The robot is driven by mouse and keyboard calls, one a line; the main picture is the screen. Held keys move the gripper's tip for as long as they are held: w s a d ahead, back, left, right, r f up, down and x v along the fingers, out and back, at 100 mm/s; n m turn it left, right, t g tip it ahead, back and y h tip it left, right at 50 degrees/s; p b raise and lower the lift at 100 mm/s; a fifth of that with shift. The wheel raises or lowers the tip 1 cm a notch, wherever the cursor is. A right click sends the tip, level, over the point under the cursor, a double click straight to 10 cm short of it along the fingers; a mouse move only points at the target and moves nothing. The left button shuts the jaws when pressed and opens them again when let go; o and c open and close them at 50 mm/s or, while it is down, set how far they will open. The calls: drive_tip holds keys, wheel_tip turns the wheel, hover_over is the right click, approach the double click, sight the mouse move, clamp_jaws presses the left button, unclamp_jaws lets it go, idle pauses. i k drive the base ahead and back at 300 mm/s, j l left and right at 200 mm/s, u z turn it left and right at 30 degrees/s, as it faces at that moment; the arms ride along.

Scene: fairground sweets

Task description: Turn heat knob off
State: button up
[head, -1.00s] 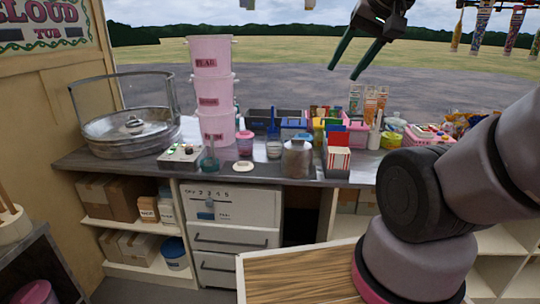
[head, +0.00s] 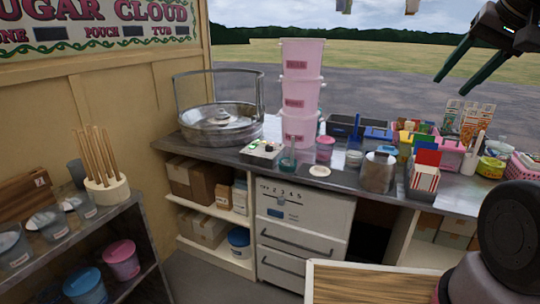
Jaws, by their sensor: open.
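The candy floss machine (head: 222,125), a round metal pan with a raised guard hoop, stands at the left end of the counter. A small control box (head: 263,150) with a pale top and small coloured details sits on the counter to its right. A white panel (head: 300,196) marked with numbers and a small blue piece (head: 279,199) is on the cabinet front below. I cannot tell which of these carries the heat knob. My gripper (head: 457,72) is open and empty, with dark green fingers, high at the upper right, well apart from all of these.
Stacked pink tubs (head: 301,92), a glass jar (head: 378,172) and a striped box (head: 424,180) crowd the counter (head: 335,180). A side shelf with a stick holder (head: 107,189) stands at left. A wooden board (head: 370,282) is in front.

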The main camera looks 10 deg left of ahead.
sight(269, 147)
drive_tip(key=i+j+u, duration=0.1)
drive_tip(key=i+u, duration=0.6)
drive_tip(key=k+j, duration=0.05)
